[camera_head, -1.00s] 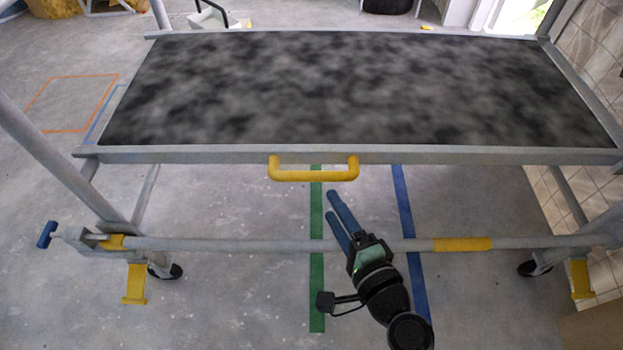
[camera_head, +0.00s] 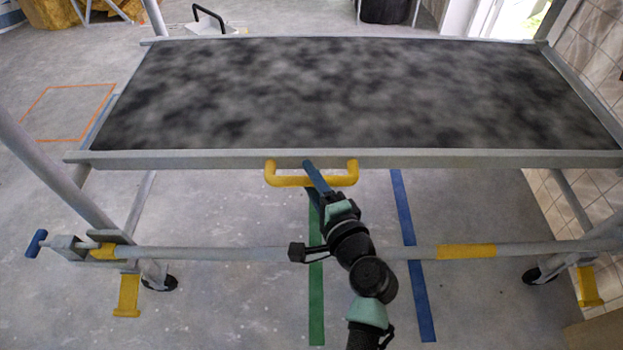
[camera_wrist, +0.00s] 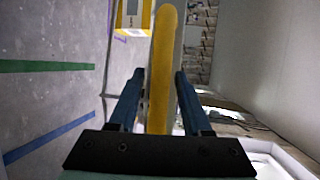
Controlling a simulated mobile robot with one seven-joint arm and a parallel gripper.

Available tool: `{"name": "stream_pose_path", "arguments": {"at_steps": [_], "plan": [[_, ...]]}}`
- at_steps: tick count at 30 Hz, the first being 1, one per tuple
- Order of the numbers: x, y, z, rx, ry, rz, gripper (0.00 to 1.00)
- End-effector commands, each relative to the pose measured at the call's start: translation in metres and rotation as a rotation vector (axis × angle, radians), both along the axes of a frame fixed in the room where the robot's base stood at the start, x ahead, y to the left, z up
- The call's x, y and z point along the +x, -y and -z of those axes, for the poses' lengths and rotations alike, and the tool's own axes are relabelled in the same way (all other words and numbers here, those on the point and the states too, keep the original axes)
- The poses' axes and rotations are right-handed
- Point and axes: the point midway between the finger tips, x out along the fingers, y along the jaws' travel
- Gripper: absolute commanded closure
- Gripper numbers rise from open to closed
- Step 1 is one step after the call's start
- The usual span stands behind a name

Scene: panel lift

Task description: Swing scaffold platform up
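The scaffold platform (camera_head: 350,95) is a dark, mottled panel in a grey frame, seen from above in the head view. A yellow U-shaped handle (camera_head: 285,181) is fixed to its front edge. My gripper (camera_head: 313,180) is at the middle of this handle, with its blue fingers above and below the bar. In the wrist view the yellow handle (camera_wrist: 162,70) runs between the two blue fingers (camera_wrist: 160,75). Narrow gaps show on both sides, so the gripper looks open around the bar.
A grey lower rail (camera_head: 220,254) with a yellow band (camera_head: 466,251) crosses below the platform, behind my arm. A blue-ended pin (camera_head: 37,242) sits at its left end. A tiled wall (camera_head: 595,65) stands close on the right. Green and blue floor stripes (camera_head: 413,260) lie beneath.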

Motion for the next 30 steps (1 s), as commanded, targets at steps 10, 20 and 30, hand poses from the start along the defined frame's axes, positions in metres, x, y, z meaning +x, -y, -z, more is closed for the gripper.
{"name": "stream_pose_path", "arguments": {"at_steps": [10, 20, 30], "plan": [[-0.0003, 0.0002, 0.0, 0.0, 0.0, 0.0, 1.0], [-0.0004, 0.0004, 0.0001, 0.0, 0.0, 0.0, 1.0], [-0.0005, 0.0005, 0.0002, 0.0, 0.0, 0.0, 1.0]]}}
